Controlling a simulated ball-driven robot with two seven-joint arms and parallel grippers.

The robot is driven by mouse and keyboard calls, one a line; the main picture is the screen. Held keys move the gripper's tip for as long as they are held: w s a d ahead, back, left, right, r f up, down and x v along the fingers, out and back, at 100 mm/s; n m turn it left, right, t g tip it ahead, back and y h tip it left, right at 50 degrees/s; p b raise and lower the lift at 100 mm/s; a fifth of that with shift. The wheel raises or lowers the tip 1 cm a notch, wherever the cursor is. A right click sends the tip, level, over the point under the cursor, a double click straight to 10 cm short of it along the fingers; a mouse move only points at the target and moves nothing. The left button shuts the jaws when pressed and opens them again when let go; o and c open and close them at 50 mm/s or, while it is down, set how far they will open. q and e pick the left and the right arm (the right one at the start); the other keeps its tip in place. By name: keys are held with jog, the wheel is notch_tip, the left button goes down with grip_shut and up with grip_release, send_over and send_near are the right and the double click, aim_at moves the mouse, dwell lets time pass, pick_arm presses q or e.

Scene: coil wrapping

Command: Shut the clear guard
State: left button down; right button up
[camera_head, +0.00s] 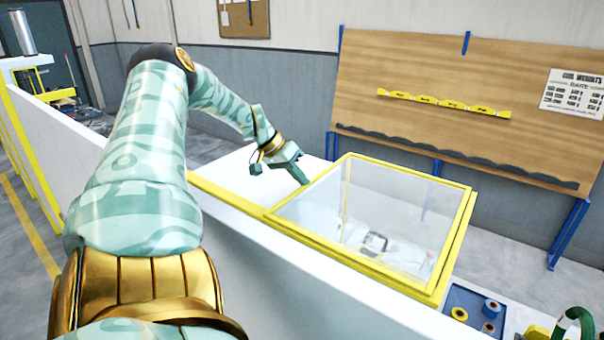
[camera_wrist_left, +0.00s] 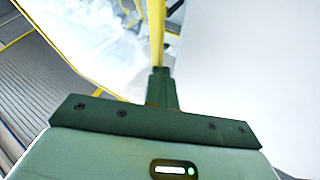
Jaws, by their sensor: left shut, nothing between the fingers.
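The clear guard (camera_head: 400,215) is a transparent panel in a yellow frame, right of centre in the head view. It lies at or close to the yellow rim of the white enclosure; I cannot tell if a gap is left. My left gripper (camera_head: 303,180) is shut and empty, pointing down at the guard's left edge. In the left wrist view the closed fingers (camera_wrist_left: 162,78) meet the line of a yellow bar (camera_wrist_left: 157,32); I cannot tell whether they touch it.
A blue tray (camera_head: 472,300) with small spools and a green ring (camera_head: 580,320) are at the lower right. A wooden board (camera_head: 440,85) on blue posts stands behind.

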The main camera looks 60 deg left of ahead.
pick_arm(q)
jog(key=shift+d+f, duration=0.15)
jog(key=shift+d, duration=0.05)
dwell(0.3)
jog(key=shift+s+a+r, duration=0.1)
jog(key=shift+a+r, duration=0.05)
jog(key=shift+r, duration=0.15)
jog(key=v, duration=1.6)
jog(key=shift+a, duration=0.2)
